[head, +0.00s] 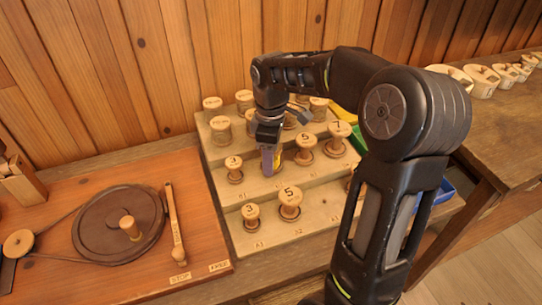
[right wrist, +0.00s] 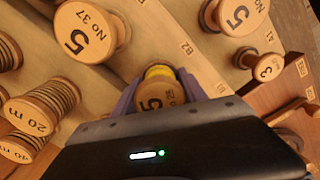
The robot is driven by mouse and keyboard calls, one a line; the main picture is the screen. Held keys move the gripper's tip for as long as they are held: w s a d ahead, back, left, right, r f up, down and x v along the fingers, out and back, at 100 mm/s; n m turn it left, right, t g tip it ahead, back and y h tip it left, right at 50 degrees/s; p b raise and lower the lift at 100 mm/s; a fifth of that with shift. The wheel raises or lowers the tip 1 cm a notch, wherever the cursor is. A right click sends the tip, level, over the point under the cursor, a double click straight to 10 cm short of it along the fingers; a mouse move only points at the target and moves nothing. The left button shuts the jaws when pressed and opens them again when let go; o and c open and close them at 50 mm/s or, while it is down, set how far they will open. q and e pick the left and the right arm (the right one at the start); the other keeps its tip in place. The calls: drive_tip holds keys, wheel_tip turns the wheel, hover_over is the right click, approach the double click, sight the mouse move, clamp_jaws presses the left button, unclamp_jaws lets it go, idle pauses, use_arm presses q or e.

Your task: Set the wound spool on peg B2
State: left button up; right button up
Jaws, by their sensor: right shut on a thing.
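My right gripper (head: 270,158) is shut on the wound spool (right wrist: 155,96), whose round wooden end reads 5 and whose winding shows yellow. In the right wrist view the purple fingers (right wrist: 158,84) stand on either side of it. The spool is over the middle step of the stepped wooden rack (head: 257,213), close to the label B2 (right wrist: 187,48). The peg itself is hidden, and I cannot tell whether the spool rests on it. My left gripper is not in view.
On the middle step, spool 3 (head: 234,168) stands to the left and spool 5 (head: 305,150) to the right. Spools also stand on the front step, such as another 5 (head: 290,203), and on the back step. A winding board with a brown wheel (head: 118,223) lies left.

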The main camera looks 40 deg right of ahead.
drive_tip(key=shift+f, duration=0.4)
drive_tip(key=o, duration=1.1)
wheel_tip(320, 180, up, 10)
drive_tip(key=p, duration=0.8)
drive_tip(key=shift+r, duration=0.25)
drive_tip(key=shift+s+r+p, duration=0.1)
drive_tip(key=shift+r+p, duration=0.25)
drive_tip(key=shift+p, duration=0.05)
drive_tip(key=shift+r, duration=0.1)
